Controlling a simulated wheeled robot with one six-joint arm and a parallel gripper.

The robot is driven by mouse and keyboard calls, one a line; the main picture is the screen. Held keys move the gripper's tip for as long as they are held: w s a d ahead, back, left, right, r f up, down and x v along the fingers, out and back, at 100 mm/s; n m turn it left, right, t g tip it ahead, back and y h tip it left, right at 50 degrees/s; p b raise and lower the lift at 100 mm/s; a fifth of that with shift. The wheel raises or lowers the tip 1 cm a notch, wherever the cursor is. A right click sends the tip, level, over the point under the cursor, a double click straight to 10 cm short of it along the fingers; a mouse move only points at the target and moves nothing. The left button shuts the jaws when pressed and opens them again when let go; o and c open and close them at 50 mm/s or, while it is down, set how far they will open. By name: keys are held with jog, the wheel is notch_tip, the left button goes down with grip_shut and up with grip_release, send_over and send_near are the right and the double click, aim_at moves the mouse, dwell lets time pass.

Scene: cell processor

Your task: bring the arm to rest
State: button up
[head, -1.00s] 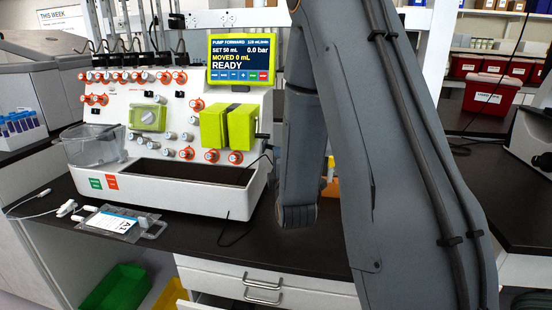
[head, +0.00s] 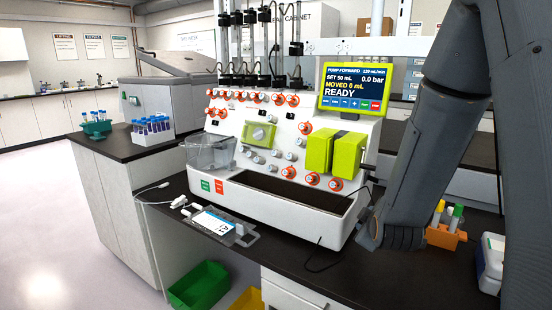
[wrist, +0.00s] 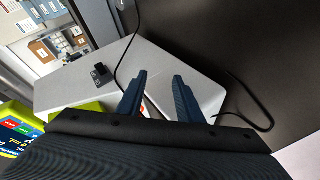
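My arm (head: 430,150) comes down from the upper right in the head view and bends low in front of the right end of the cell processor (head: 255,180). My gripper is not visible in the head view. In the wrist view my gripper (wrist: 158,95) shows two blue fingers with a clear gap between them and nothing held. Behind the fingers is a pale grey panel with a cable beside it. The processor's screen (head: 353,88) reads READY, with MOVED 0 mL.
A labelled bag (head: 212,222) lies on the dark bench left of centre. An orange rack with tubes (head: 446,234) stands to the right of my arm. A green bin (head: 198,285) is below the bench. Blue-capped tubes (head: 152,128) stand on the left counter.

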jog(key=s+a+m+g, duration=0.2)
jog(key=s+m+g, duration=0.1)
jog(key=s, duration=0.6)
jog(key=s+a+m+g+y, duration=0.1)
jog(key=s+m+g, duration=0.3)
jog(key=s, duration=0.5)
jog(key=s+a+m+g, duration=0.3)
jog(key=s+a+g, duration=0.1)
jog(key=s, duration=0.5)
jog(key=shift+f+g+y+p, duration=0.4)
jog(key=shift+f, duration=0.05)
jog(key=shift+c, duration=0.5)
